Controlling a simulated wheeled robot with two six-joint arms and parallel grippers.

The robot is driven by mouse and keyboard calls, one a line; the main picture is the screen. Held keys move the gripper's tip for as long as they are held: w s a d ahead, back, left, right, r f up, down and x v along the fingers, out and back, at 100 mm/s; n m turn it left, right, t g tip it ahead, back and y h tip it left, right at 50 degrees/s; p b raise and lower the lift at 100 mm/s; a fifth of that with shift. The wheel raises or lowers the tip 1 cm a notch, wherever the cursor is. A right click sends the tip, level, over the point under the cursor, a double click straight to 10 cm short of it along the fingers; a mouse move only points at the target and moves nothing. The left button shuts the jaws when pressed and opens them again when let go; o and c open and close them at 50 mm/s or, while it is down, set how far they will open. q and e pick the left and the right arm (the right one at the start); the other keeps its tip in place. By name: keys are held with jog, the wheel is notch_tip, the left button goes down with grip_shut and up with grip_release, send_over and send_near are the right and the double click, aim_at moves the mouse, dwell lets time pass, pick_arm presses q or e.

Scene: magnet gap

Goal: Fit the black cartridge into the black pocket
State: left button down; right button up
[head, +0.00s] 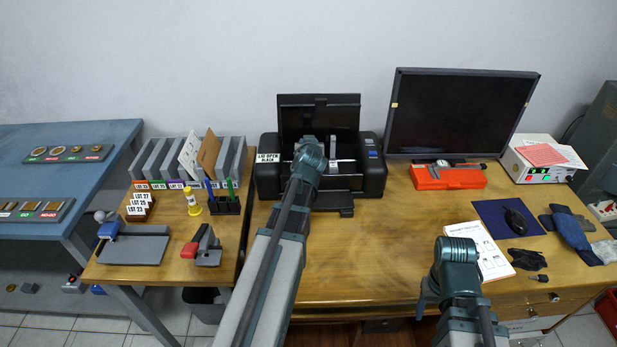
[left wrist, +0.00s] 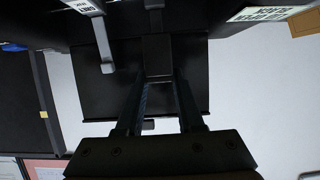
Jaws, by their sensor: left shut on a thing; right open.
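My left arm reaches over the black printer (head: 372,176), whose lid stands open. My left gripper (head: 312,152) is at the printer's opening, and its fingertips are hidden in the head view. In the left wrist view the left gripper (left wrist: 159,82) is shut on the black cartridge (left wrist: 157,55), a dark block between the fingers. The black pocket cannot be made out: it is dark there and the arm and cartridge cover that area. I cannot tell whether the cartridge touches it. My right gripper (head: 430,292) is open and empty above the desk's front part.
Pale grey levers (left wrist: 103,45) stand beside the cartridge. A label (head: 268,158) is on the printer's left. A monitor (head: 460,112) and a red case (head: 448,177) stand to the right. A rack (head: 235,160) of grey slots stands left. The desk front is mostly clear.

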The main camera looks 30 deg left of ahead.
pick_arm(q)
jog(key=shift+f+b, duration=4.05)
jog(key=shift+f, duration=0.7)
jog(key=shift+f, duration=0.2)
jog(key=c, duration=0.5)
grip_release()
jog(key=shift+r, duration=0.1)
jog(key=shift+r, duration=0.1)
